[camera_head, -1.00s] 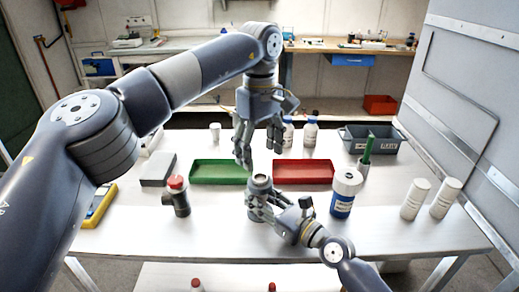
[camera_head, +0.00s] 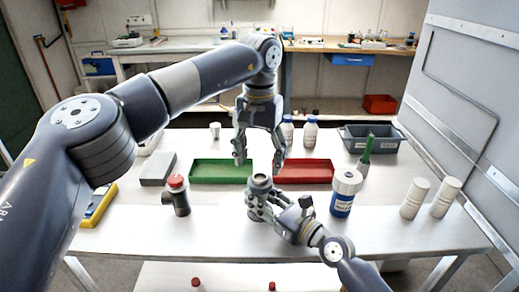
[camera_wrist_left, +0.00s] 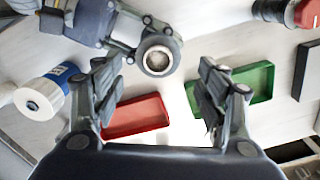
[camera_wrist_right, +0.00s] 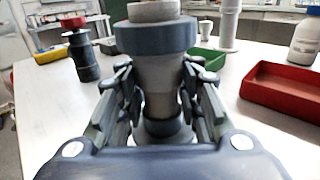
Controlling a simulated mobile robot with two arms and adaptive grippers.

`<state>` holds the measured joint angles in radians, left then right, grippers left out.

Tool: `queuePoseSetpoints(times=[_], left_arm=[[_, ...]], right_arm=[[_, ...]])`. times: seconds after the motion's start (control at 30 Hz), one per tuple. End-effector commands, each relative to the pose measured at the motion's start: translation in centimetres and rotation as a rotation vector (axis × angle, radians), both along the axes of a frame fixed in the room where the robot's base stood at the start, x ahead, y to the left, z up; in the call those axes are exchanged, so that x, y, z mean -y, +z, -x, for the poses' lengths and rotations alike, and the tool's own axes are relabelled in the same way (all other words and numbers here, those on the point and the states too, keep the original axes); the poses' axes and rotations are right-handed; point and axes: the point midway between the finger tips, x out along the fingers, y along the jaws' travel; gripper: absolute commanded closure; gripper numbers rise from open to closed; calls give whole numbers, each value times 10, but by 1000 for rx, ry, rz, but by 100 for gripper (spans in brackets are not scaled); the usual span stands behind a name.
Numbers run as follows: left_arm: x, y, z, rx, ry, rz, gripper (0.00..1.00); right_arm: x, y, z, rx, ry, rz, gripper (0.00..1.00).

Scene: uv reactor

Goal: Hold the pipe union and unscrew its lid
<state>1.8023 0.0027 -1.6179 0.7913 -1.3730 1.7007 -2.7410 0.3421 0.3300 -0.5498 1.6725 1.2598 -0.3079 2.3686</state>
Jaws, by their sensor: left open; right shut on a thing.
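The pipe union (camera_head: 262,183) stands upright on the white table, a grey body with a wider blue-grey collar, likely its lid (camera_wrist_right: 157,36), around the top. My right gripper (camera_head: 259,208) is shut around the body below the collar; its fingers flank the body in the right wrist view (camera_wrist_right: 158,98). My left gripper (camera_head: 259,164) is open and empty above the union, fingers pointing down and spread left and right. In the left wrist view, the union's round open top (camera_wrist_left: 158,59) lies beyond the gap between the left fingers, apart from them.
A green tray (camera_head: 205,181) and a red tray (camera_head: 318,179) lie behind the union. A red-capped dark fitting (camera_head: 178,199) stands left, a white-and-blue jar (camera_head: 343,203) right. White bottles (camera_head: 414,199) stand further right. The table front is clear.

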Motion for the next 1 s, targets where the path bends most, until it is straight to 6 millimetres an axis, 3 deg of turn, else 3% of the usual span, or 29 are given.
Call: queuePoseSetpoints(times=[0.3, 0.73, 0.93, 1.0], left_arm=[[0, -47, 0, -1, 3, 0, 33], [0, -58, 0, 0, 4, 0, 33], [0, -58, 0, 1, 4, 0, 76], [-1, -58, 0, 1, 5, -1, 80]], right_arm=[[0, -1, 0, -1, 0, 1, 100], [0, -1, 0, -1, 0, 1, 100], [0, -1, 0, -1, 0, 1, 100], [0, -1, 0, -1, 0, 1, 100]])
